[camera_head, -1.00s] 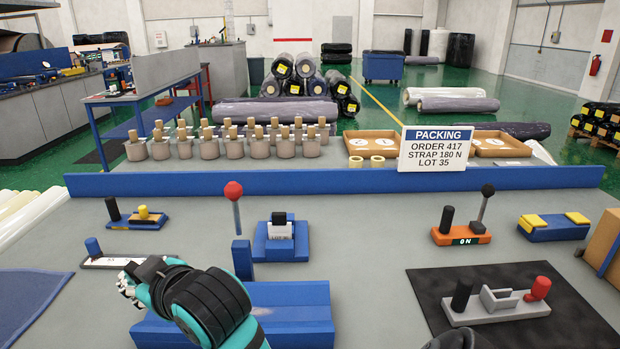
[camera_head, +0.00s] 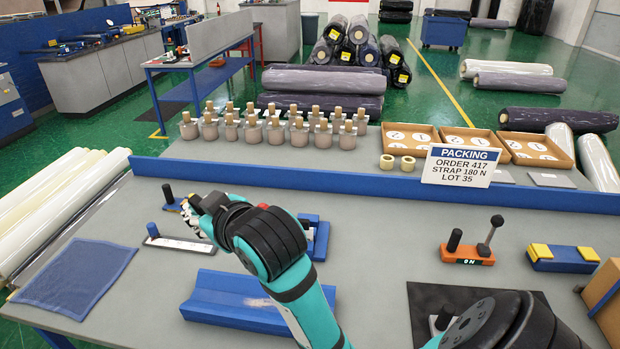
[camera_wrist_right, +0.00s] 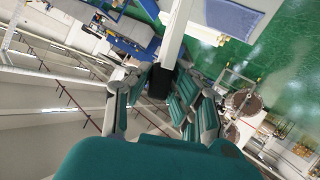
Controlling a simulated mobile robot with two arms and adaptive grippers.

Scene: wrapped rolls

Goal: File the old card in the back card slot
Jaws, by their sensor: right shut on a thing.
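My right gripper (camera_head: 198,208) is above the table at the left. In the right wrist view, its fingers (camera_wrist_right: 160,90) are shut on the dark end of a narrow pale piece (camera_wrist_right: 178,35), which seems to be the old card, seen nearly edge-on. In the head view, the held piece is hard to make out. A blue block (camera_head: 320,238), which seems to be the card holder, stands right of the gripper, mostly behind my teal forearm. Its slots are hidden, so I cannot tell the back slot. My left gripper is out of view.
A pale strip with a blue knob (camera_head: 153,230) lies below the gripper. A blue device with a black post (camera_head: 168,194) is just behind. A blue trough (camera_head: 235,305) and blue mat (camera_head: 80,280) are nearer. A low blue rail (camera_head: 400,190) crosses the table.

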